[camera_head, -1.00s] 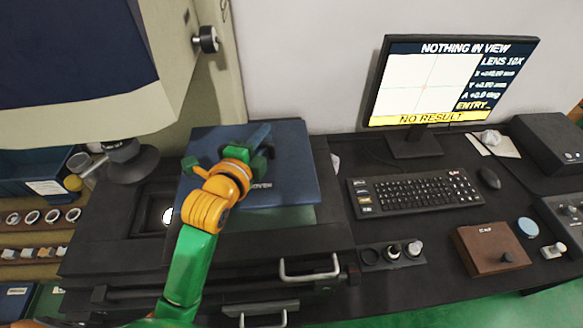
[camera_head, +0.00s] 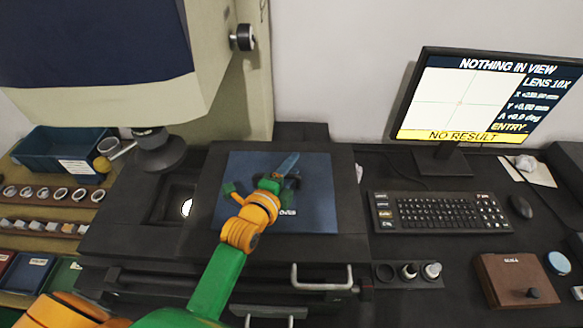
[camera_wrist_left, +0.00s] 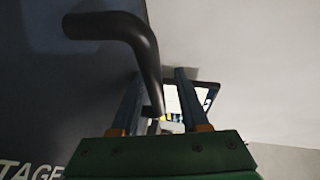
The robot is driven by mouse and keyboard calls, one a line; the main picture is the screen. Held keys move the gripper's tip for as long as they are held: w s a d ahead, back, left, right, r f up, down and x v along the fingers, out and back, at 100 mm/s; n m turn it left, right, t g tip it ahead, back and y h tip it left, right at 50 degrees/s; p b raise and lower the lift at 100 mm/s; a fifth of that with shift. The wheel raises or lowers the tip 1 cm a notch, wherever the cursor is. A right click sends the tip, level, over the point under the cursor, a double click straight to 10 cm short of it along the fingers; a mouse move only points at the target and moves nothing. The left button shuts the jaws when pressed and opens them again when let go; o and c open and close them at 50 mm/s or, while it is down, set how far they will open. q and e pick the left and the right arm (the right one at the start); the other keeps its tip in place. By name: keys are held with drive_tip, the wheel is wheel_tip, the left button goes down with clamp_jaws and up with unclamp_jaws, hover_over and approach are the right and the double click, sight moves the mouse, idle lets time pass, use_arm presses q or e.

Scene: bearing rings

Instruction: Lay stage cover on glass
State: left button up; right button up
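The stage cover (camera_head: 318,205) is a flat dark blue panel with white lettering and a dark handle. In the head view it lies flat over the stage, right of the lens. No glass shows around it. In the left wrist view the handle (camera_wrist_left: 140,45) is a thick dark bent bar, and part of the cover's lettering shows on the panel (camera_wrist_left: 50,110). My left gripper (camera_head: 283,170) is above the cover at its handle. In the wrist view its fingers (camera_wrist_left: 160,100) stand apart with the bar's end between them and a gap on the right. My right gripper is not in view.
A metal handle (camera_head: 321,285) is at the stage's front. The keyboard (camera_head: 440,212), monitor (camera_head: 465,100) and brown box (camera_head: 515,280) are to the right. Rings (camera_head: 60,193) and a blue bin (camera_head: 65,150) are left.

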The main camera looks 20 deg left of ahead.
use_arm(q)
drive_tip(key=b+v, duration=0.1)
drive_tip(key=v, duration=1.1)
